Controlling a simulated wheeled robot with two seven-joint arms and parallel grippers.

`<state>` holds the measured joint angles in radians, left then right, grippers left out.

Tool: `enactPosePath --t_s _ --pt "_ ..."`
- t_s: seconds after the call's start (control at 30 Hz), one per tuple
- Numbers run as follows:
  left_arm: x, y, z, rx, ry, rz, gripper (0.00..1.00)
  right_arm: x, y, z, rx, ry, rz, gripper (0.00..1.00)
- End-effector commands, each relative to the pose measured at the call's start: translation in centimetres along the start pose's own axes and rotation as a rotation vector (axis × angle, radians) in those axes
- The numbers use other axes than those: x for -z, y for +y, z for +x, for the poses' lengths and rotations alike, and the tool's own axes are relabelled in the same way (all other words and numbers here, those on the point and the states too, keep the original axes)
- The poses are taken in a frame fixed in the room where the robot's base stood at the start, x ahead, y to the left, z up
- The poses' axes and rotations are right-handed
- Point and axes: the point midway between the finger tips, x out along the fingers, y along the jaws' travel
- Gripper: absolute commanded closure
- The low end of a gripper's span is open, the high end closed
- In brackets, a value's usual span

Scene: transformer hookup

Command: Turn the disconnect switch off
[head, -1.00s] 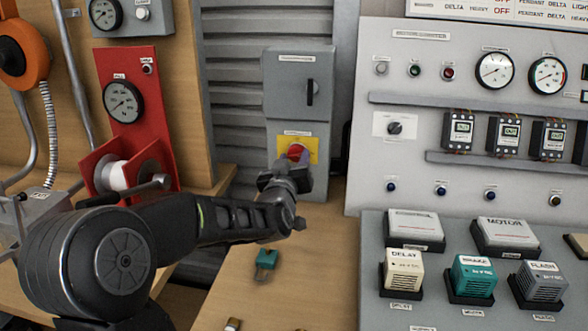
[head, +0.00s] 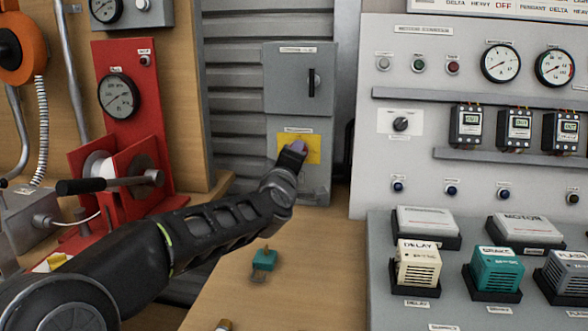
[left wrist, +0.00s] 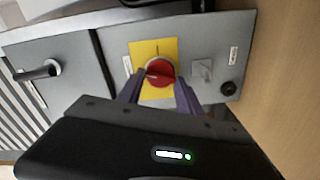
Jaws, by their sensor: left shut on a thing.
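The disconnect switch is a red rotary knob (left wrist: 160,73) on a yellow plate (head: 313,150), low on the front of a grey box (head: 290,82). The plate also shows in the left wrist view (left wrist: 143,49). My left gripper (head: 297,150) reaches the plate and hides most of the knob in the head view. In the left wrist view its two purple fingers (left wrist: 158,82) are shut on the knob, one on each side. A pale mark on the knob points left there. Any on/off lettering is too small to read. My right gripper is not in view.
A black handle (head: 311,83) stands upright on the box above the plate. A teal padlock (head: 263,261) lies on the wooden bench (head: 300,285) below. A red stand (head: 120,130) is on the left, and a grey instrument panel (head: 440,165) on the right.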

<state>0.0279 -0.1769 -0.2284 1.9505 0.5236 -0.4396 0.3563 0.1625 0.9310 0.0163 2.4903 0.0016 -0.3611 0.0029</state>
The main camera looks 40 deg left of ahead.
Motion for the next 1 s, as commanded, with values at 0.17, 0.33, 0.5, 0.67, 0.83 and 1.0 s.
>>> enactPosePath --t_s 0.17,0.33,0.5,0.67,0.83,1.0 --pt "-0.2 -0.4 0.0 0.000 -0.001 -0.149 0.99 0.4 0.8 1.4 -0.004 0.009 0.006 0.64" --pt "-0.1 -0.4 0.0 0.001 -0.001 -0.259 0.99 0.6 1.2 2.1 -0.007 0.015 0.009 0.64" --pt "-0.1 -0.3 0.0 0.002 -0.002 -0.328 0.99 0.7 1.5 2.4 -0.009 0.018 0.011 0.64" --pt "-0.1 -0.2 0.0 0.002 -0.002 -0.358 0.99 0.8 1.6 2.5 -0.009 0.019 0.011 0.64" --pt "-0.1 -0.2 0.0 0.002 -0.002 -0.363 0.99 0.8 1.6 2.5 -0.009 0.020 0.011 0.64" --pt "-0.1 -0.2 0.0 0.002 -0.002 -0.362 0.99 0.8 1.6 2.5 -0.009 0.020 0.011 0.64"
